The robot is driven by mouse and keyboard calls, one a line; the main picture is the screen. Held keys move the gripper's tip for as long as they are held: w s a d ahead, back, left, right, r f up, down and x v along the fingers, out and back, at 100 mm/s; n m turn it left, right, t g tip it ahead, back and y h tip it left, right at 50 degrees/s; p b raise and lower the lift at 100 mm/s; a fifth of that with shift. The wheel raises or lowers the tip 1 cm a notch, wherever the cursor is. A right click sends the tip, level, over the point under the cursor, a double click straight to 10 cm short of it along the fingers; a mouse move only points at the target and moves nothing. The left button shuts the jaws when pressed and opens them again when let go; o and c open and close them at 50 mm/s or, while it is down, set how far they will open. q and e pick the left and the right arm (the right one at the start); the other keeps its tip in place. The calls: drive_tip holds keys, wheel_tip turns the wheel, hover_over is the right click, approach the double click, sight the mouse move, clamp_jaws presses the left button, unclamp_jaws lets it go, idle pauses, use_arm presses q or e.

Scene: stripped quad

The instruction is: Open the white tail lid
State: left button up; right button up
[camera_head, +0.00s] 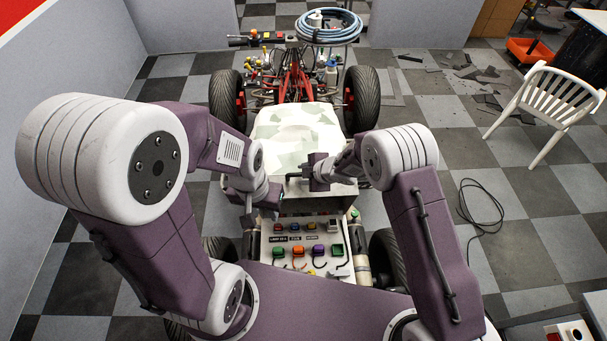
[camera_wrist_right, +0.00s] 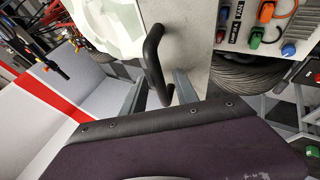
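The white tail lid (camera_head: 340,188) is at the rear of the stripped quad, between the pale patterned cover and the control panel. It looks closed. It also shows in the right wrist view (camera_wrist_right: 190,45), with a black bar handle (camera_wrist_right: 153,55) on it. My right gripper (camera_head: 308,177) is at this handle in the head view. In the wrist view its two grey fingers (camera_wrist_right: 160,92) are apart, with the handle's near end between them; contact cannot be told. My left gripper (camera_head: 250,203) hangs left of the lid, apart from the handle; its finger opening is unclear.
A control panel (camera_head: 304,250) with coloured switches and plugs lies just below the lid. The patterned cover (camera_head: 297,128) is beyond it. Wheels (camera_head: 362,98) flank the quad. A white chair (camera_head: 553,105) and a black cable (camera_head: 480,210) are on the floor at right.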

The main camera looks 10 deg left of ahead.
drive_tip(key=v, duration=0.8)
drive_tip(key=shift+s+r+b, duration=0.15)
drive_tip(key=shift+b, duration=0.3)
drive_tip(key=shift+d, duration=0.15)
